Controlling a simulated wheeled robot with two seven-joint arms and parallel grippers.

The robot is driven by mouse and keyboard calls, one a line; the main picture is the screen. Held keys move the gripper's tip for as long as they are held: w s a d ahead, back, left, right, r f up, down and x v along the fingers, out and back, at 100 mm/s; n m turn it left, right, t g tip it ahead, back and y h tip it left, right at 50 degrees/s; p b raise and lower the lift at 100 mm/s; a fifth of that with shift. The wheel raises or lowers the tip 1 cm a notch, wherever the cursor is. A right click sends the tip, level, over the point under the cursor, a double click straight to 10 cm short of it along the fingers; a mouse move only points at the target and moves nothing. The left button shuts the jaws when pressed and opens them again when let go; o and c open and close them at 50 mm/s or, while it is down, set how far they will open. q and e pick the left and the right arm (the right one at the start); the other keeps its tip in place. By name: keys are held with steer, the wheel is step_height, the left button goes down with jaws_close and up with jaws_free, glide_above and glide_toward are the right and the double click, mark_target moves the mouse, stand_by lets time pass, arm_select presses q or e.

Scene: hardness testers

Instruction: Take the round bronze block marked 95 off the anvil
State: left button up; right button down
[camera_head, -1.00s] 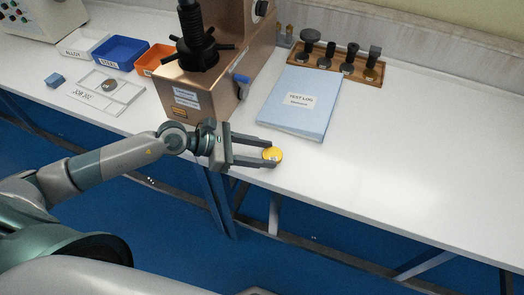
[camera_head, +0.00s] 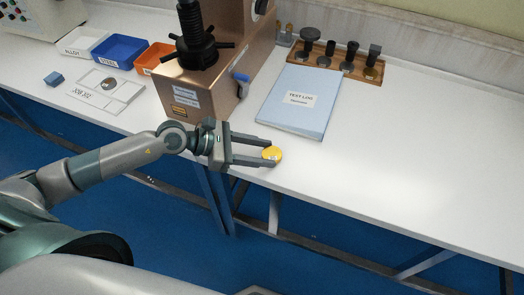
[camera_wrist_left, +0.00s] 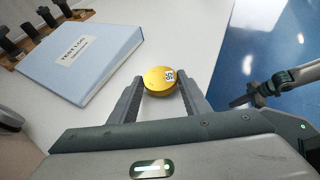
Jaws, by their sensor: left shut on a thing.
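The round bronze block, yellow-gold with a small white label, is between the fingertips of my left gripper (camera_head: 271,153) in the head view. My left gripper is shut on the block, which is over the front part of the white bench. In the left wrist view the block (camera_wrist_left: 156,80) is between the two grey fingertips, its label on the right side of its face. I cannot tell if it touches the bench. A dark gripper that looks like my right one (camera_wrist_left: 252,96) shows over the floor, its opening unclear. The anvil of the copper-coloured tester (camera_head: 190,95) is hidden.
A blue test log binder (camera_head: 300,103) lies behind my left gripper. A wooden rack (camera_head: 340,64) with several dark parts stands at the back. Blue (camera_head: 121,66) and orange (camera_head: 148,66) bins are at left. The bench's right side is clear.

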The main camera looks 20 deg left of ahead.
arm_select(q)
steer(key=shift+s+f, duration=0.1)
steer(key=shift+f, duration=0.35)
stand_by(0.3)
steer(key=o, duration=1.4)
steer(key=shift+f, duration=0.15)
steer(key=shift+s, duration=0.15)
steer(key=shift+b, duration=0.3)
steer(key=shift+c, duration=1.4)
steer(key=shift+f, duration=0.1)
steer(key=shift+s+a+r, duration=0.45)
steer(key=shift+a+r, duration=0.45)
steer(key=shift+r, duration=0.05)
steer(key=shift+s+a+r, duration=0.4)
steer(key=shift+a+r, duration=0.5)
steer(key=shift+a, duration=0.05)
steer(key=shift+s+a+r, duration=0.45)
steer(key=shift+a+r, duration=0.45)
steer(key=shift+r, duration=0.05)
